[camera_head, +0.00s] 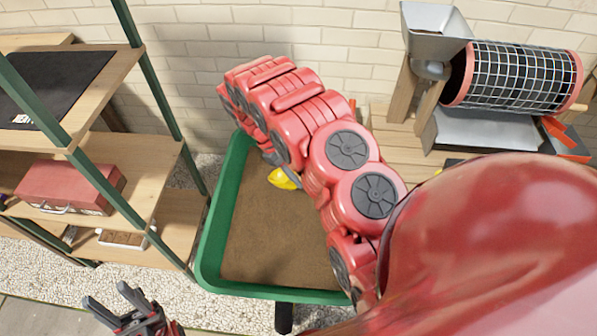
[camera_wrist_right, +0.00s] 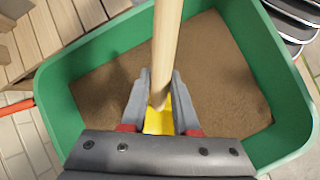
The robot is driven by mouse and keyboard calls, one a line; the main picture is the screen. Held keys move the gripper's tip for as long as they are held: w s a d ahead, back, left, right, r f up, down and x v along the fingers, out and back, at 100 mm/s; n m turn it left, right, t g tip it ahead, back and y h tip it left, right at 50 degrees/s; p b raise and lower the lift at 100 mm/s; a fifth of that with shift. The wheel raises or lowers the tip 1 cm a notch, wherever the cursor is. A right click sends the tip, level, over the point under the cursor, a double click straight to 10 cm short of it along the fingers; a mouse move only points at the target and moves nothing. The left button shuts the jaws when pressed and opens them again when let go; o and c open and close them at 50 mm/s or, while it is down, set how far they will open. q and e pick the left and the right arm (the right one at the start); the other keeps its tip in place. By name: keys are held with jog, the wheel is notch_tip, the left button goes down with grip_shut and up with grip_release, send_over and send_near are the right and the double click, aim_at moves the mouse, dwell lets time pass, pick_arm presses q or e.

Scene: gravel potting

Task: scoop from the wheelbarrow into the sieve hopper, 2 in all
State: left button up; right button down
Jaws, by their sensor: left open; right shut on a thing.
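The green wheelbarrow (camera_head: 213,236) holds a bed of brown soil and stands in the middle of the head view. My right arm reaches over it and hides its far right part. In the right wrist view, my right gripper (camera_wrist_right: 160,92) is shut on the wooden handle of a yellow scoop (camera_wrist_right: 158,120), over the wheelbarrow (camera_wrist_right: 58,98). A yellow bit of the scoop shows in the head view (camera_head: 284,179). I cannot tell how much soil it holds. My left gripper (camera_head: 115,305) is open and empty, low at the left.
The mesh drum (camera_head: 520,78) sits right of the hopper over a grey chute. A wooden shelf (camera_head: 110,160) with green posts stands left, holding a red toolbox (camera_head: 70,186) and a black mat (camera_head: 52,84). A brick wall closes the back. Gravel ground lies between shelf and wheelbarrow.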

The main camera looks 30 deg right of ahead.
aim_at(294, 186)
notch_tip(294, 186, down, 8)
jog(key=b, duration=0.4)
jog(key=shift+w, duration=0.1)
jog(key=shift+w+a+f+t+b, duration=0.55)
jog(key=shift+w+f+t+b, duration=0.9)
jog(key=shift+f, duration=2.75)
jog(key=r+t+p, duration=0.1)
jog(key=r+p, duration=0.1)
jog(key=p, duration=0.5)
jog(key=r+t+y+p, duration=0.1)
jog(key=r+p, duration=0.2)
jog(key=p, duration=0.4)
jog(key=s+r+t+y+p, duration=0.1)
jog(key=r+p, duration=0.1)
jog(key=p, duration=0.6)
jog(key=shift+s+d+r+m+t, duration=0.1)
jog(key=shift+d+r+m+t, duration=0.1)
jog(key=shift+r+m+t, duration=0.15)
jog(key=r+p, duration=0.1)
jog(key=p, duration=0.2)
jog(key=shift+r, duration=0.4)
jog(key=r+p, duration=0.1)
jog(key=p, duration=0.2)
jog(key=s+r+p, duration=0.1)
jog(key=p, duration=0.1)
jog(key=shift+d+r+p, duration=0.15)
jog(key=shift+r+p, duration=0.05)
jog(key=shift+p, duration=0.2)
